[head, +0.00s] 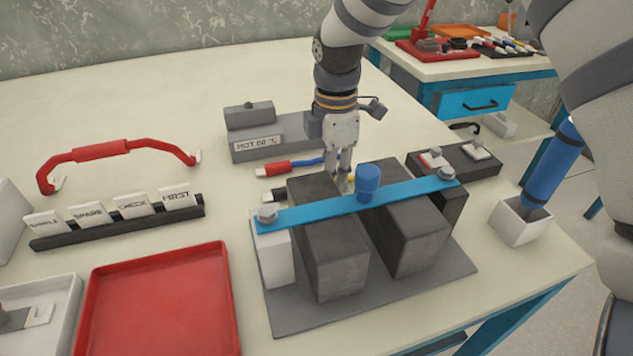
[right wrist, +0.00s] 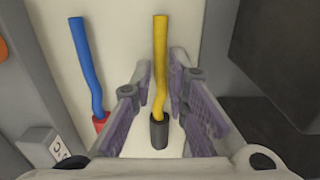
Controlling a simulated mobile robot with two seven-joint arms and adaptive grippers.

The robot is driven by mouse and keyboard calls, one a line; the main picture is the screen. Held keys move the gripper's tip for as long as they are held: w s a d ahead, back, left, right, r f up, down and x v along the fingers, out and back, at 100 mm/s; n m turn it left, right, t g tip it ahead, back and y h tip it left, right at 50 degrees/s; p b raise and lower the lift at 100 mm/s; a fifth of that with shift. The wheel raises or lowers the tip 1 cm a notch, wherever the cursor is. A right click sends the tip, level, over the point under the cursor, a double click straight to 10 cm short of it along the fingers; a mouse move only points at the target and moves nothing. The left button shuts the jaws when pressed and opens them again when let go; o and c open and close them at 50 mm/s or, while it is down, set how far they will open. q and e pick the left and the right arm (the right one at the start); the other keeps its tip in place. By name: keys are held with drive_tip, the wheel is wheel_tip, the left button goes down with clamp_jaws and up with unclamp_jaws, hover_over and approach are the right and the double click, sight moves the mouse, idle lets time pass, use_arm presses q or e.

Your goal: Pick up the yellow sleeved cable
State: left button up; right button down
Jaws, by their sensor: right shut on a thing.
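The yellow sleeved cable (right wrist: 159,70) has a black sleeve at its near end in the right wrist view. It lies between the two fingers of my right gripper (right wrist: 162,66), which is shut on it. In the head view my right gripper (head: 340,184) points down behind the dark blocks. There the cable is mostly hidden; its black sleeve (head: 273,196) shows to the left of the fingers. My left gripper is not in view.
A blue cable with a red sleeve (head: 275,170) lies beside it. Two dark battery blocks (head: 330,255) under a blue bar (head: 320,207) stand close in front. A grey unit marked HOT (head: 280,138) stands behind. A red tray (head: 160,300) is at front left.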

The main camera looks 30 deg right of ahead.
drive_tip(key=shift+r, duration=0.1)
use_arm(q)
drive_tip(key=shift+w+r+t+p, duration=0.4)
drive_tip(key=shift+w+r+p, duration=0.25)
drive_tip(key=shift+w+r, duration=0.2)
use_arm(e)
wheel_tip(320, 180, up, 18)
